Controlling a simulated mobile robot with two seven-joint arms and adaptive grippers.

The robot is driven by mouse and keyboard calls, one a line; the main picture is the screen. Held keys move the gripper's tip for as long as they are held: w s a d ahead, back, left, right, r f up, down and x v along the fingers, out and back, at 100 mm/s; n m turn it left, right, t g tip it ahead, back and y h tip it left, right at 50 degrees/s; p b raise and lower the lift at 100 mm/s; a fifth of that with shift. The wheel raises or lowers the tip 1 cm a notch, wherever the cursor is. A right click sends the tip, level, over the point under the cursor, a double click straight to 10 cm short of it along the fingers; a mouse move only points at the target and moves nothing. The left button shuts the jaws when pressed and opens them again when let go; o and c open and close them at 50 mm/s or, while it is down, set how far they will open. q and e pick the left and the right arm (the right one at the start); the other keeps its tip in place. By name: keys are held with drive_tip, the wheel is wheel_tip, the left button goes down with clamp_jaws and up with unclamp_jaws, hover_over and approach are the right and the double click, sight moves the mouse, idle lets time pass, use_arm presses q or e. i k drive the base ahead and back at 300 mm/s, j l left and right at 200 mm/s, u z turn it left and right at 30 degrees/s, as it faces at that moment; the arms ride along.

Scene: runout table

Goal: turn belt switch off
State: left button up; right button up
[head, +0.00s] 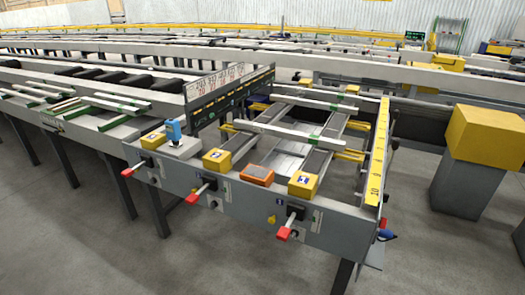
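Three lever switches with red-tipped handles stick out of the grey front panel (240,203) of the runout table in the head view. The left lever (130,171) and the middle lever (194,197) point out toward the lower left. The right lever (286,229) also points out and down. A small round button (271,219) sits left of the right lever. No label readable here tells which one is the belt switch, and I cannot tell its on or off position. Neither of my grippers is in view.
Yellow boxes (217,160), an orange box (257,174) and a blue device (174,131) sit on the table's front edge. A yellow scale (378,150) runs along its right side. A yellow-topped grey post (472,185) stands at right. The floor (75,240) in front is clear.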

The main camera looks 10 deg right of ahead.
sight(382, 225)
drive_tip(key=z, duration=0.5)
drive_tip(key=l, duration=0.75)
drive_tip(key=i+l, duration=0.1)
drive_tip(key=l, duration=0.6)
drive_tip(key=i+l+z, duration=0.2)
drive_tip(key=l, duration=0.15)
drive_tip(key=i+l+z, duration=0.1)
drive_tip(key=l+z, duration=0.15)
drive_tip(key=i+l+z, duration=0.2)
drive_tip(key=l, duration=0.15)
drive_tip(key=i+l+z, duration=0.3)
drive_tip(key=i, duration=0.2)
drive_tip(key=i+l+z, duration=0.3)
drive_tip(key=i, duration=0.2)
drive_tip(key=i+u, duration=0.65)
drive_tip(key=u, duration=0.15)
drive_tip(key=i+l+u, duration=0.2)
drive_tip(key=u, duration=0.2)
drive_tip(key=i+l+u, duration=0.1)
drive_tip(key=i+u, duration=0.15)
drive_tip(key=u, duration=0.15)
drive_tip(key=i+l+u, duration=0.2)
drive_tip(key=u, duration=0.2)
drive_tip(key=i+l+u, duration=0.15)
drive_tip(key=u, duration=0.25)
drive_tip(key=l, duration=0.1)
